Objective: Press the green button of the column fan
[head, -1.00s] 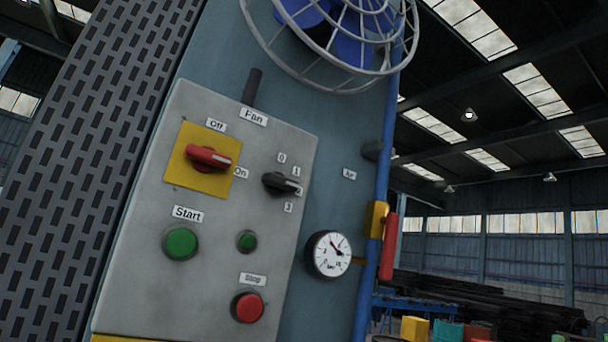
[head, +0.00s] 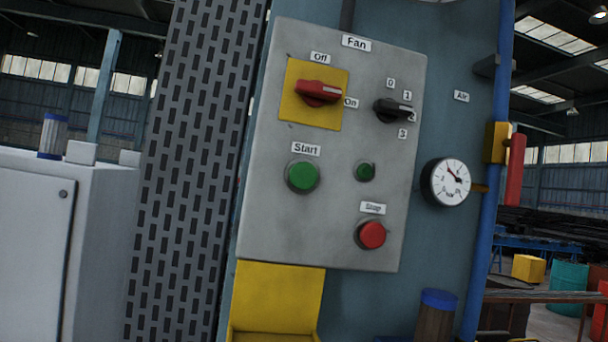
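The column fan's grey control panel (head: 330,225) is fixed to the blue-grey column and looks slightly tilted in the head view. The green button (head: 302,176), a large round one under the "Start" label, sits on the panel's left side. A smaller green round element (head: 366,172) is to its right. A red button (head: 371,235) is under the "Stop" label. A red rotary switch (head: 318,93) on a yellow plate points towards "On". A black selector knob (head: 392,110) has a scale from 0 to 3. My gripper is not in view.
A pressure gauge (head: 446,183) and a blue pipe with a red-handled valve (head: 514,170) are right of the panel. A yellow holder (head: 277,300) is below it. A perforated sheet (head: 196,150) and a white cabinet (head: 40,240) stand to the left.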

